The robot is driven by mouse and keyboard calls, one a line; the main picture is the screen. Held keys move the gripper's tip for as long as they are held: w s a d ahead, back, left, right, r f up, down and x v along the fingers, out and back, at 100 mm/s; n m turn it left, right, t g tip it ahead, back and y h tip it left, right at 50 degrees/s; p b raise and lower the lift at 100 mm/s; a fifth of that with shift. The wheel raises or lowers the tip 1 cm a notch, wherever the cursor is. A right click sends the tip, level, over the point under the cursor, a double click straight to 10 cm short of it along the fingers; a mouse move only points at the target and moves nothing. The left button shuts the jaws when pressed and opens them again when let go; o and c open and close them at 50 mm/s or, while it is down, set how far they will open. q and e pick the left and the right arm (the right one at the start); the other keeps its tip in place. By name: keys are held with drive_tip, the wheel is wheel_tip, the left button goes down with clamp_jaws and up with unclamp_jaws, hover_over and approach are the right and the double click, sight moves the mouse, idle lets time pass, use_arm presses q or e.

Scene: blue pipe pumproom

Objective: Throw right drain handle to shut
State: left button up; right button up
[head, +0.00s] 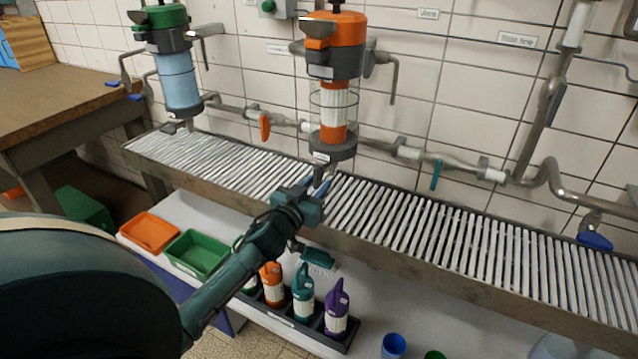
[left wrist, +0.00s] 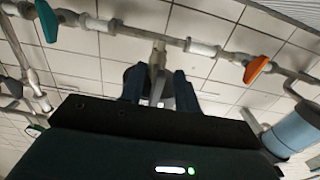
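The orange-topped filter housing (head: 333,90) hangs on the wall above the slatted grating. A drain fitting comes out of its bottom, with a small blue piece (head: 322,187) beside it that looks like the drain handle, partly covered by my gripper. My left gripper (head: 312,192) is just below the housing at this fitting. In the left wrist view its two dark blue fingers (left wrist: 160,88) stand apart, with the grey metal drain fitting (left wrist: 157,62) between or just beyond them. I cannot tell whether they touch it. My right gripper is not in view.
The slatted grating (head: 440,225) runs below the pipes. An orange handle (head: 265,127) and a teal handle (head: 436,175) sit on the pipe either side. A green-topped filter (head: 178,75) hangs at left. Trays and bottles (head: 303,295) stand on the lower shelf.

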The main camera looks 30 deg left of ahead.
use_arm(q)
drive_tip(key=shift+w+a, duration=0.1)
drive_tip(key=shift+w, duration=0.9)
clamp_jaws()
